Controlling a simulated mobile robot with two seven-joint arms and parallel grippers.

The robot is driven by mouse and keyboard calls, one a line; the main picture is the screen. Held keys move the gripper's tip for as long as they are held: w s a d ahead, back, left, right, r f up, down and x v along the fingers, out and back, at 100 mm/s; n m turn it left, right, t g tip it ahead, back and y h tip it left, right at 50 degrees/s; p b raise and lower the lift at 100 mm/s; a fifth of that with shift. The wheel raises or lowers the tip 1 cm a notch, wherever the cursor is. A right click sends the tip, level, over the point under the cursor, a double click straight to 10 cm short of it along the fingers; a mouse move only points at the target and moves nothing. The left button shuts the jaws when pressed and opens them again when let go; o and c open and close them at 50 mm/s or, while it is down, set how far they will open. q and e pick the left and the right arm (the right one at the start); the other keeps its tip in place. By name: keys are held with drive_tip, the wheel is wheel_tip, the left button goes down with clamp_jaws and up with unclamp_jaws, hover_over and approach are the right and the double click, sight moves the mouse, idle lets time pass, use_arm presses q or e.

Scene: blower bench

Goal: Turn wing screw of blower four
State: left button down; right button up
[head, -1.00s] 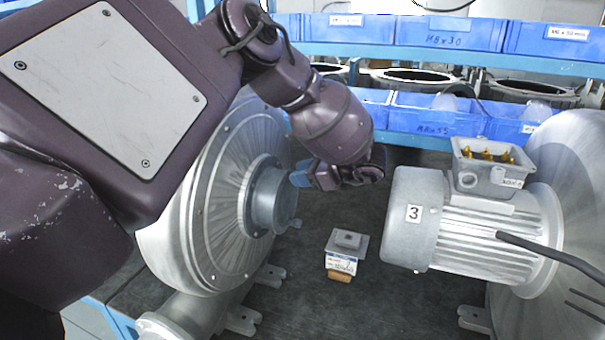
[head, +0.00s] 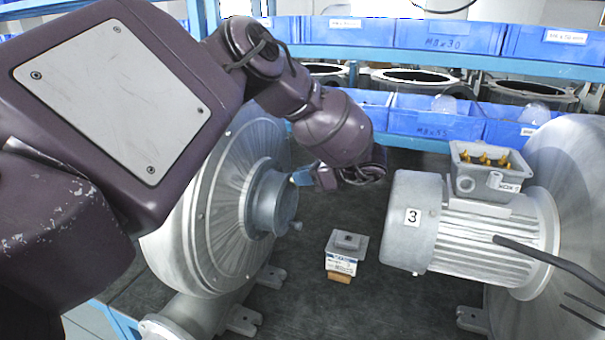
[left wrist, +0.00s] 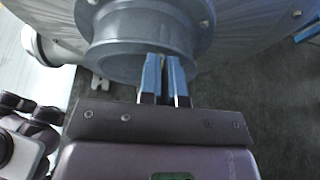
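The left blower (head: 225,215) shows its round ribbed face and a grey inlet collar (head: 272,203); no number is visible on it. A small grey lug (head: 296,226) sticks out at the collar's lower right. My left gripper (head: 302,177) has its blue fingertips at the collar's upper right edge. In the left wrist view, the left gripper's fingers (left wrist: 164,65) are a narrow gap apart, overlapping the collar rim (left wrist: 125,65). A small pale yellowish bit shows between the tips; I cannot tell whether they grip it. No wing screw shows clearly. My right gripper is not in view.
The blower marked 3 (head: 470,235) stands at the right, a black cable across it. A small box (head: 345,252) sits on the dark bench (head: 395,305) between the blowers. Blue bins (head: 425,115) line the shelf behind. The bench front centre is clear.

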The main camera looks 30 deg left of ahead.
use_arm(q)
drive_tip(key=shift+w+a+f+m+g+p, duration=0.2)
drive_tip(key=shift+m+g+p, duration=0.7)
drive_tip(key=shift+m, duration=0.65)
drive_tip(key=shift+w+d+f+m+g+p, duration=0.15)
drive_tip(key=shift+w+m+g+p, duration=0.15)
drive_tip(key=shift+m+g+p, duration=0.9)
drive_tip(key=shift+w+a+f+m+g+p, duration=0.25)
drive_tip(key=shift+m+g, duration=0.55)
drive_tip(key=shift+m, duration=1.05)
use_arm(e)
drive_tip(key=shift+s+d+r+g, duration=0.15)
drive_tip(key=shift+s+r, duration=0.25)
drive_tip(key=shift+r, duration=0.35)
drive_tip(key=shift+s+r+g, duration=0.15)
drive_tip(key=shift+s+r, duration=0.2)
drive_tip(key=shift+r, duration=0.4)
use_arm(q)
drive_tip(key=shift+d+r, duration=0.1)
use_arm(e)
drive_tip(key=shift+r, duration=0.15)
use_arm(q)
drive_tip(key=c, duration=1.3)
unclamp_jaws()
drive_tip(key=shift+r, duration=0.1)
